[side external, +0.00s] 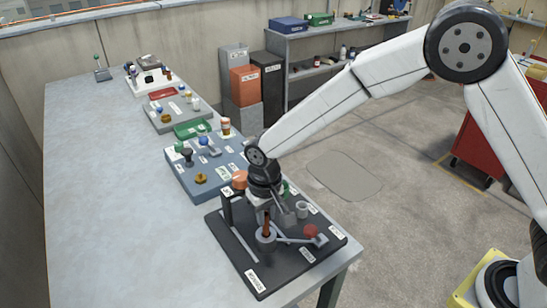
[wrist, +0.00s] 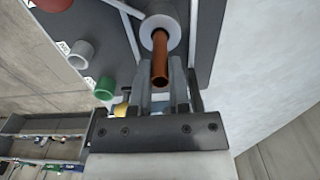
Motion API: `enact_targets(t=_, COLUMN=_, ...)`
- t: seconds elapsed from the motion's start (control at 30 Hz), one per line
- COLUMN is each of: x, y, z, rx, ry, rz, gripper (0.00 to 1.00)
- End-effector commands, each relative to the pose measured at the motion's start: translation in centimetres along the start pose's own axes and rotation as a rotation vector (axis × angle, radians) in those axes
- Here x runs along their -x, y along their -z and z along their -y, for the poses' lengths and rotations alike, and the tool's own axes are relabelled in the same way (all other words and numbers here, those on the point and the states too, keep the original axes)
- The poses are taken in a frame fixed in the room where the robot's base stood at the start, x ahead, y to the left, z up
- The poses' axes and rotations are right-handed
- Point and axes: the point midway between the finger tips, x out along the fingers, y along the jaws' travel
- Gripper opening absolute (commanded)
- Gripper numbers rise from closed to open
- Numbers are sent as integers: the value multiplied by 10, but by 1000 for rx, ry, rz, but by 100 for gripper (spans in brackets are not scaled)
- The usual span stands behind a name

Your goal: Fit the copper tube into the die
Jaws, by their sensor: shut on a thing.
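The copper tube (side external: 267,222) stands upright at the grey round die (side external: 265,237) on the black bending board. In the wrist view the tube (wrist: 160,66) runs from between my fingers to the mouth of the die (wrist: 161,27). Its far end meets or enters the die's opening; how deep it sits I cannot tell. My gripper (side external: 265,205) is low over the board, shut on the tube. In the wrist view its fingers (wrist: 163,86) lie on both sides of the tube's near end.
A red knob (side external: 310,231) on a lever and a grey cup (side external: 302,210) are close by on the board. The wrist view shows a green cup (wrist: 105,88) and a white-grey cup (wrist: 80,54). A blue board (side external: 190,185) lies behind. The table's left side is clear.

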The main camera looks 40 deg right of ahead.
Motion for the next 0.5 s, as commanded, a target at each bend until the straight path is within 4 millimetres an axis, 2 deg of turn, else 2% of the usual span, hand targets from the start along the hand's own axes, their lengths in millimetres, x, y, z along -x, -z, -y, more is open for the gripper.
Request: enact_targets(t=0.5, x=-6, y=0, z=0, rx=0, ry=0, rz=-1, gripper=0)
